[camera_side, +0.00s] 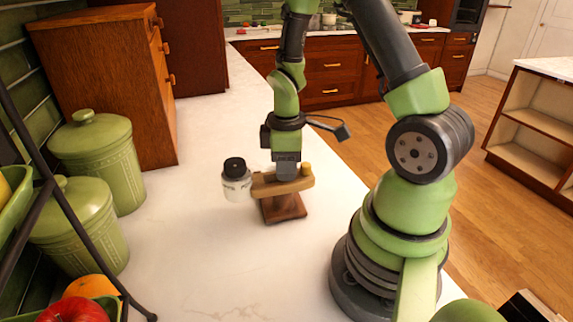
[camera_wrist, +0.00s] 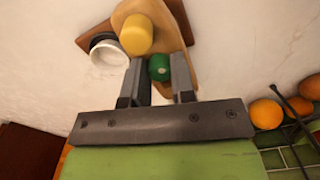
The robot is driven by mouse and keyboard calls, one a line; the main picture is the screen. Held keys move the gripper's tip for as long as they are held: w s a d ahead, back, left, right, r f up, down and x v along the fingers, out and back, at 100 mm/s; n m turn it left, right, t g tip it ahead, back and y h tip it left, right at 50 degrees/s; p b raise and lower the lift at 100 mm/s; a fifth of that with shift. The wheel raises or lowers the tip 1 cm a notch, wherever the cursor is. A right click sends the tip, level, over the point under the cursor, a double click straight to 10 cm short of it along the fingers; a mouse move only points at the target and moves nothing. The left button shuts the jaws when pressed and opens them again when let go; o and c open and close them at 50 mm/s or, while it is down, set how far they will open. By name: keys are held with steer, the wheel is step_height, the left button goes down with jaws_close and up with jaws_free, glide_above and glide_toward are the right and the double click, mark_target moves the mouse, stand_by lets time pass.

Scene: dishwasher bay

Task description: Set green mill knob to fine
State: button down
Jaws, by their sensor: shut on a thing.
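A green mill knob (camera_wrist: 159,68) sits between my fingers in the wrist view, on a light wooden top (camera_wrist: 170,36). My gripper (camera_wrist: 157,66) is shut on the knob, with one finger on each side. In the side view my gripper (camera_side: 286,170) points straight down at the wooden top (camera_side: 294,186), which stands on a darker wooden base (camera_side: 283,208). The green knob is hidden there by the fingers. A yellow knob (camera_wrist: 138,34) stands beside the green one; it also shows in the side view (camera_side: 306,169). No fine mark is readable.
A jar with a black lid (camera_side: 236,182) is close to the left end of the wooden top. Two green canisters (camera_side: 100,160) and a wooden cabinet (camera_side: 105,85) stand at the left. Fruit in a rack is at front left. The counter (camera_side: 210,270) in front is clear.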

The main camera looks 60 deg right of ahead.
steer(key=shift+m, duration=2)
steer(key=c, duration=0.9)
jaws_free()
steer(key=shift+c, duration=0.2)
steer(key=shift+r, duration=0.1)
step_height(320, 180, up, 10)
